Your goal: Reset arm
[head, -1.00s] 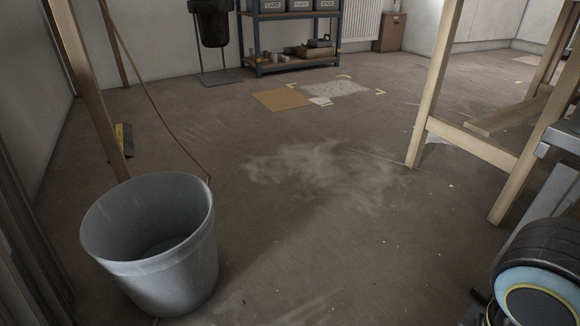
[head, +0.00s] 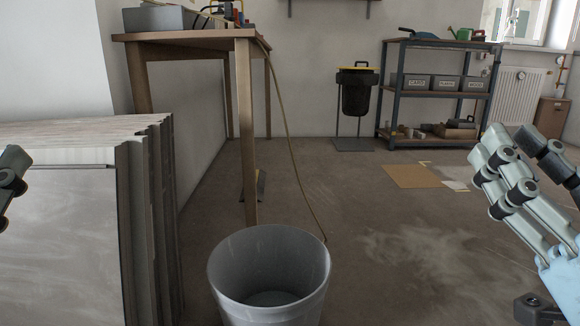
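My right gripper (head: 513,165) is raised at the right of the head view, in front of the floor and shelf. Its grey linked fingers point up and to the left. I see nothing held in it, but the gap between the fingertips is not clear. Most of the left gripper is out of the picture.
A grey bucket (head: 230,290) stands on the floor at the bottom middle. Behind it is a wooden table (head: 190,35) with a hanging cord. A metal shelf (head: 440,43) with boxes and a black bin (head: 356,92) stand at the back. The floor right of the bucket is open.

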